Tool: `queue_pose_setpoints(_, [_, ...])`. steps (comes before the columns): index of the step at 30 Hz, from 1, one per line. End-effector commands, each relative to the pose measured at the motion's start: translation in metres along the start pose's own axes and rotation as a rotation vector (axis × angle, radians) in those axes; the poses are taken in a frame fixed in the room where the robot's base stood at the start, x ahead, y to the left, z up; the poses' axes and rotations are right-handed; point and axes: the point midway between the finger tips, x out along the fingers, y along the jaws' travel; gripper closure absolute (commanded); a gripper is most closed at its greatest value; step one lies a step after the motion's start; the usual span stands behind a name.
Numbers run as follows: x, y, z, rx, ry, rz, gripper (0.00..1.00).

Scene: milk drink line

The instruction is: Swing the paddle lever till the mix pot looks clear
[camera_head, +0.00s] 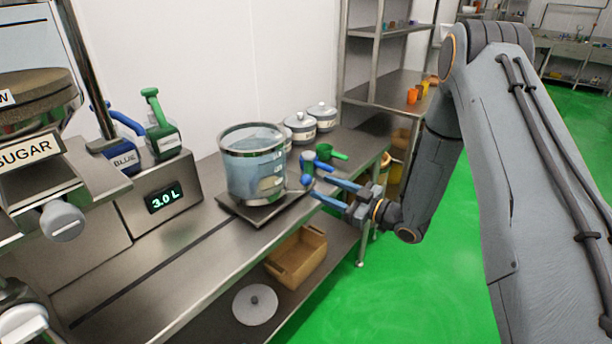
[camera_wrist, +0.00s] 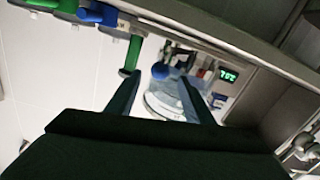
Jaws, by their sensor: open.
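The mix pot (camera_head: 252,172) is a see-through vessel with a metal rim and level marks. Its contents look pale blue, with a paler patch low inside. It stands on a flat dark plate (camera_head: 262,212) on the steel bench. A blue ball knob (camera_head: 306,180), seemingly the paddle lever's end, is at the pot's right side. My gripper (camera_head: 318,187) is open just right of the knob. In the wrist view the knob (camera_wrist: 160,70) shows between the fingertips, with the pot (camera_wrist: 163,103) behind; I cannot tell whether they touch. The paddle itself is not clearly visible.
Green (camera_head: 331,152) and blue scoops lie right of the pot, close to my gripper. Lidded jars (camera_head: 320,115) stand behind. Green floor is free at right.

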Motion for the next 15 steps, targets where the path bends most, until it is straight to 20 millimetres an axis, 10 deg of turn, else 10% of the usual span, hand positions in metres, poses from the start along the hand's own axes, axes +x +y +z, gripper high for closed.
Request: queue_pose_setpoints(15, [0.067, -0.002, -0.003, -0.001, 0.006, -0.005, 0.53])
